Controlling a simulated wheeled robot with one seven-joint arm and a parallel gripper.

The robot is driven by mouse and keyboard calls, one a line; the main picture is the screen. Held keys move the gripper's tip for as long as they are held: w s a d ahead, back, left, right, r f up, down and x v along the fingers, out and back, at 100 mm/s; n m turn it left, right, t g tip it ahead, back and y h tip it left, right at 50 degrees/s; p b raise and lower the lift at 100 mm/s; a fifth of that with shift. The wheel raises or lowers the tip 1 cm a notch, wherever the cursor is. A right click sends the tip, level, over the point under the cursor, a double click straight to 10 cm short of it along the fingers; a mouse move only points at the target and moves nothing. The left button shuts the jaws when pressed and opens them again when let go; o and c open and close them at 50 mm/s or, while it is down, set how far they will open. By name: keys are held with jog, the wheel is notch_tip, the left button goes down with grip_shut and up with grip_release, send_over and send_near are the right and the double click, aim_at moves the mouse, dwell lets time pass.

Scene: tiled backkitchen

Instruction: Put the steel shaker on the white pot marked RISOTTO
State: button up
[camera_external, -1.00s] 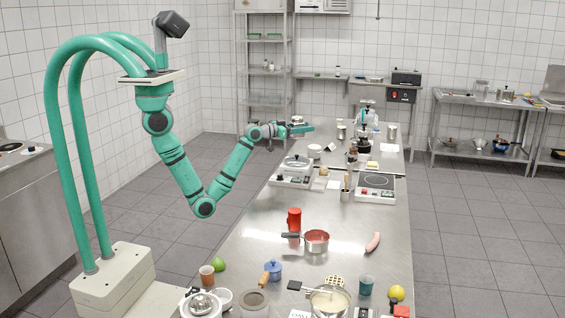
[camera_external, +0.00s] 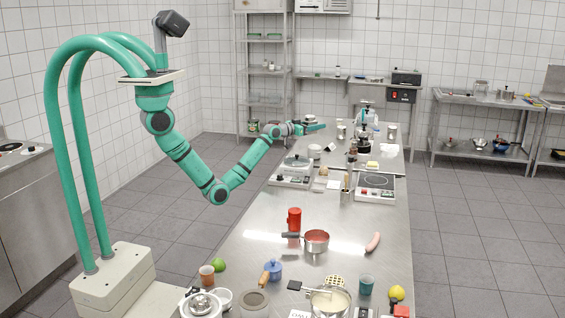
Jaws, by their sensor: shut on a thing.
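My gripper (camera_external: 315,127) is over the far left part of the long steel table, shut on a small grey, steel-looking thing. This looks like the steel shaker (camera_external: 309,119); it shows just above the green fingers and is too small to see in detail. A small white pot (camera_external: 314,151) stands on the table below and near the gripper, behind the left cooking appliance. No lettering on it can be read from here, so I cannot tell if it is marked RISOTTO. The held thing appears above the pot and apart from it.
Steel containers (camera_external: 392,131), a dark coffee maker (camera_external: 364,143) and bottles crowd the table's far end. A scale-like appliance (camera_external: 291,175) and a hotplate (camera_external: 375,184) stand nearer. A red can (camera_external: 294,220) and red saucepan (camera_external: 316,240) are mid-table.

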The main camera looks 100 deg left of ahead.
jog(key=f, duration=0.1)
jog(key=w+a+f, duration=0.2)
jog(key=shift+w+a+f, duration=0.1)
jog(key=shift+a+f, duration=0.05)
jog(key=shift+f, duration=0.25)
jog(key=shift+w+a+f, duration=0.1)
jog(key=shift+f, duration=1.6)
jog(key=shift+f, duration=0.15)
jog(key=o, duration=1.2)
jog(key=shift+c, duration=0.2)
jog(key=v, duration=1.2)
jog(key=shift+r, duration=0.2)
